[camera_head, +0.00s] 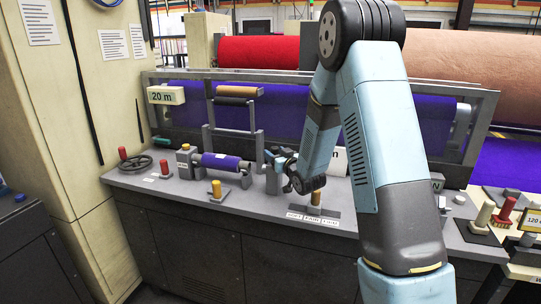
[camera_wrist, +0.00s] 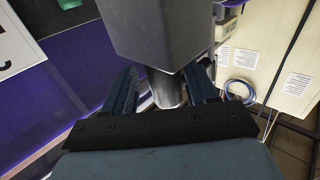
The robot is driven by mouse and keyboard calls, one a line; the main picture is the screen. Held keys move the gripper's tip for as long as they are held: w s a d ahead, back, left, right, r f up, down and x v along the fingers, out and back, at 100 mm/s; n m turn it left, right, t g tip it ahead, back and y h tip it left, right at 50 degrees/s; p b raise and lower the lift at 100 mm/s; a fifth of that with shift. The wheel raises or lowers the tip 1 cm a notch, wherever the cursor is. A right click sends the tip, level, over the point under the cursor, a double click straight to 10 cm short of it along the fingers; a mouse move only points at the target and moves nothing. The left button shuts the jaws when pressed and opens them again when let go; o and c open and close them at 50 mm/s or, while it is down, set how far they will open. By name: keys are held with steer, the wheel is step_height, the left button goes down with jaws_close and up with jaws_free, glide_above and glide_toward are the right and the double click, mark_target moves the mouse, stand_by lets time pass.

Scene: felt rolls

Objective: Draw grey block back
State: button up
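The grey block (camera_wrist: 168,32) fills the top middle of the wrist view, with a grey metal cylinder (camera_wrist: 167,90) sticking out of it towards me. My gripper (camera_wrist: 161,88) has its two dark fingers on either side of that cylinder, apart, with a narrow gap showing on the left. I cannot tell whether the right finger touches it. In the head view my gripper (camera_head: 273,160) is at the grey block (camera_head: 272,183), on the right of the small purple roll (camera_head: 221,162). My gripper and arm partly hide the block there.
A red-knobbed lever and handwheel (camera_head: 139,163) are at left. A large purple roll (camera_head: 280,110) lies behind.

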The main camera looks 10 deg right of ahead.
steer(key=v, duration=1.3)
steer(key=shift+s, duration=0.3)
steer(key=shift+d+r, duration=0.1)
steer(key=shift+d, duration=0.1)
steer(key=s+d+r+m+g+h, duration=0.2)
steer(key=s+d+r+g+h, duration=0.3)
steer(key=s+r, duration=0.45)
steer(key=s+a+r+g, duration=0.1)
steer(key=s+r+g, duration=0.2)
steer(key=s, duration=0.8)
steer(key=s+a+r+m+g, duration=0.1)
steer(key=s+r+g, duration=0.2)
steer(key=s, duration=0.8)
steer(key=shift+s+a+m+g+h, duration=0.2)
steer(key=shift+s+m+g+h, duration=0.1)
steer(key=shift+s, duration=0.05)
